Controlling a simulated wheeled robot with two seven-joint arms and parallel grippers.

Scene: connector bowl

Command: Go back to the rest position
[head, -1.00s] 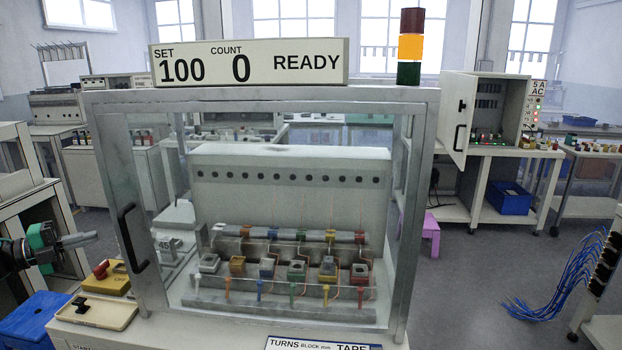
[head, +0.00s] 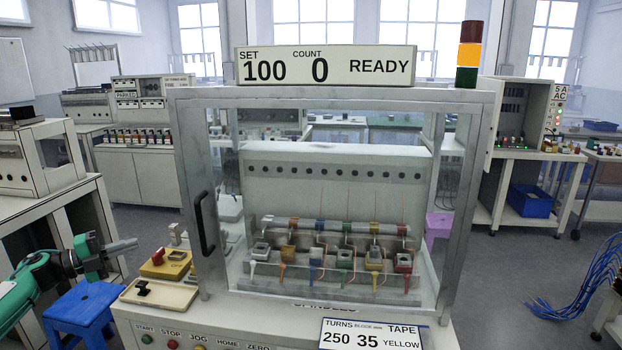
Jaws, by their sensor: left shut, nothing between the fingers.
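My left gripper (head: 122,246) is at the lower left, at the end of my green and black arm. Its fingers are together with nothing between them. It hangs in the air left of the winding machine (head: 335,95), apart from the machine's glass door and black handle (head: 203,222). My right gripper is not in view. The machine's door is shut, and coils on several coloured blocks stand inside behind the glass. Its sign (head: 325,67) reads SET 100, COUNT 0, READY.
A cream tray (head: 160,294) with a black piece and a yellow box (head: 166,263) sit on the ledge left of the machine. A blue stool (head: 85,312) stands below my left arm. A card (head: 370,337) reads 250, 35, YELLOW. Open floor lies right of the machine.

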